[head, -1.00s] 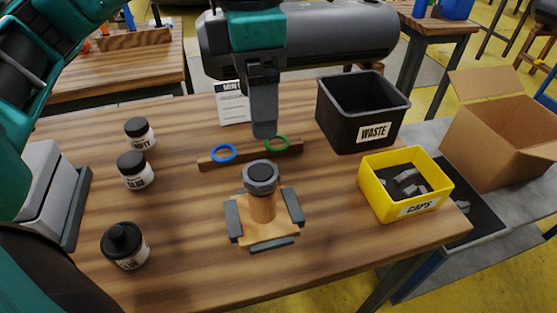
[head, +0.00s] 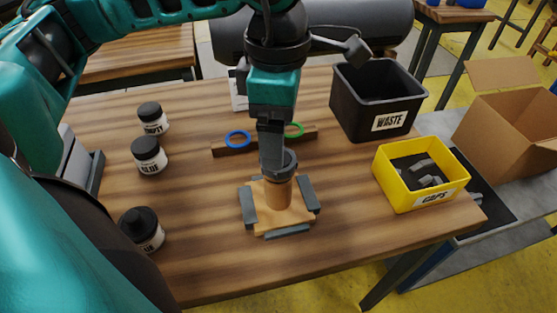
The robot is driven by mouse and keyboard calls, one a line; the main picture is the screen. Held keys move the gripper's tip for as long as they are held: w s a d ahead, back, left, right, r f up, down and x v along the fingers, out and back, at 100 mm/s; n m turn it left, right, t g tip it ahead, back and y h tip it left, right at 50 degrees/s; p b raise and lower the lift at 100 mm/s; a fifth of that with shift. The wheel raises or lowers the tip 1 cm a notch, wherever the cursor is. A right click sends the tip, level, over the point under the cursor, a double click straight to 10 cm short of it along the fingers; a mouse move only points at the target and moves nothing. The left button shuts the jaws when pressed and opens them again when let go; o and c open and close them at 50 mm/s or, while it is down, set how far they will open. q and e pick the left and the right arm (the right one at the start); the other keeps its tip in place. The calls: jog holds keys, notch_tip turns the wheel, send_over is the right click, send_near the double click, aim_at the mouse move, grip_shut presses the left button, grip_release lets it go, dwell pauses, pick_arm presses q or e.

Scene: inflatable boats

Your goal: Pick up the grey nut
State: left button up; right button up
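The grey nut (head: 288,163) is a dark grey ring at the top of an upright wooden post (head: 278,194). The post stands on a wooden base (head: 265,215) with grey blocks along its sides. My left gripper (head: 274,168) comes down from above, its fingertips at the nut and covering its left part. The fingers line up in this view, so whether they are open or closed on the nut is hidden. My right gripper is not in view.
A wooden bar (head: 233,150) with a blue ring (head: 238,139) and green ring (head: 294,129) lies behind the post. The black waste bin (head: 352,115) and yellow caps box (head: 396,199) stand right. Bottles (head: 149,155) stand left. The front tabletop is clear.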

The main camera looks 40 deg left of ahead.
pick_arm(q)
jog(key=f, duration=0.4)
jog(key=shift+w+d+f, duration=0.2)
jog(key=shift+d+f, duration=0.1)
jog(key=shift+f, duration=0.1)
jog(key=c, duration=1.1)
jog(key=shift+r, duration=0.15)
